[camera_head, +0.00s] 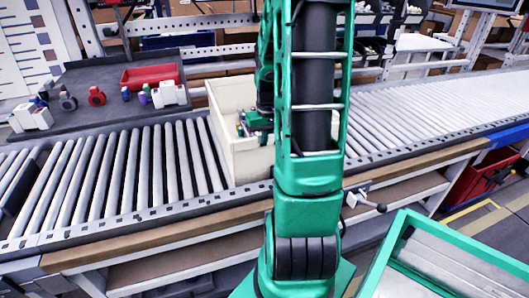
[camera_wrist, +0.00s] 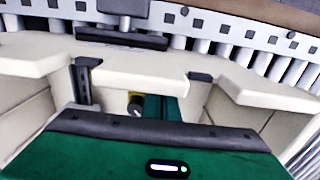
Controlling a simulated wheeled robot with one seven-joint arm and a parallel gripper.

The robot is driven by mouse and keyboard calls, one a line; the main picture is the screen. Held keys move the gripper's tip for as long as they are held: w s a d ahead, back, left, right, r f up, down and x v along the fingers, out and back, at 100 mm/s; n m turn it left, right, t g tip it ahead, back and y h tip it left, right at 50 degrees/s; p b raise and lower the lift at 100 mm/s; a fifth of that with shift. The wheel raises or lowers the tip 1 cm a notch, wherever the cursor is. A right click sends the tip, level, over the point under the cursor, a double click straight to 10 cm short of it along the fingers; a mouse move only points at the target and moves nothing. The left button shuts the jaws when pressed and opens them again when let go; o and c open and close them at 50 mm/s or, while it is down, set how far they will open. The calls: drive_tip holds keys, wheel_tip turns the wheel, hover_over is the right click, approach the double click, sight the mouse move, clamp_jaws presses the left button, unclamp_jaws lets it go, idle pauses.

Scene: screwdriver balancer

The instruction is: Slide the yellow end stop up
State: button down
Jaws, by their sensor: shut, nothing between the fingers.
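I cannot clearly make out a yellow end stop in either view. A metal bracket with a black-knobbed lever (camera_head: 365,197) sits at the conveyor's front edge, just right of my arm. My gripper (camera_head: 258,120) is low at the cream bin (camera_head: 252,158), mostly hidden behind my green arm in the head view. A small yellow piece with a dark round end (camera_wrist: 135,103) shows down inside the bin.
The roller conveyor (camera_head: 110,175) runs left and right of the bin, with clear rollers on both sides. A dark tray (camera_head: 95,85) behind holds a red box (camera_head: 152,76) and small parts. A green-rimmed crate (camera_head: 397,235) stands at the lower right.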

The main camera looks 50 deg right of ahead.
drive_tip(key=shift+w, duration=0.1)
drive_tip(key=shift+w+d, duration=0.65)
drive_tip(key=shift+w, duration=0.35)
drive_tip(key=shift+w+d, duration=0.4)
drive_tip(key=shift+w, duration=0.25)
drive_tip(key=shift+w+d, duration=0.35)
drive_tip(key=shift+w, duration=0.25)
idle(4.3)
drive_tip(key=shift+s+a, duration=0.2)
drive_tip(key=shift+s, duration=0.15)
idle(1.0)
